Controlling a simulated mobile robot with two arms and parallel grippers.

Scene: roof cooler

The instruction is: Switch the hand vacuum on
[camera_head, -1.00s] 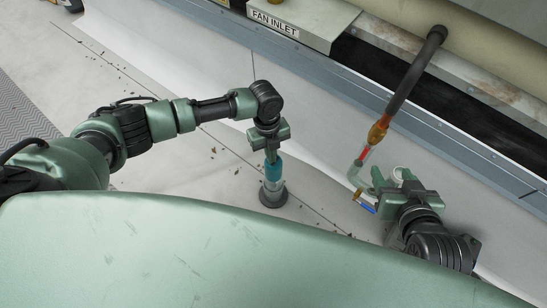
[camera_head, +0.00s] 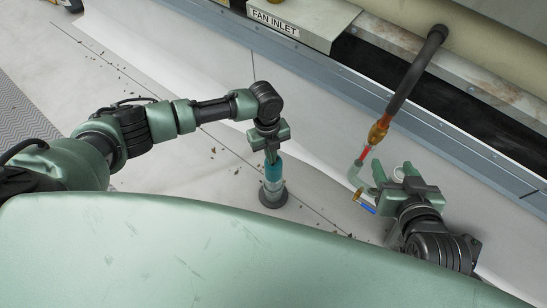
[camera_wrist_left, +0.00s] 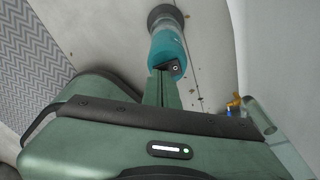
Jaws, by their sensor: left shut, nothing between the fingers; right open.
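The hand vacuum (camera_head: 273,179) is a teal and grey cylinder standing upright on the pale floor, on a wide dark round base. My left gripper (camera_head: 271,157) is shut and empty, its fingertips at the top of the vacuum. In the left wrist view the vacuum (camera_wrist_left: 166,44) shows a dark switch patch with a small light mark (camera_wrist_left: 173,68) at its near end, right by the shut fingertips (camera_wrist_left: 162,74). I cannot tell whether they touch it. My right gripper (camera_head: 390,176) is open, beside the clear pipe fitting at the right.
A blue-handled valve (camera_head: 367,208) sits by my right gripper. Debris bits lie on the floor. A metal ledge (camera_head: 420,125) borders the back.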

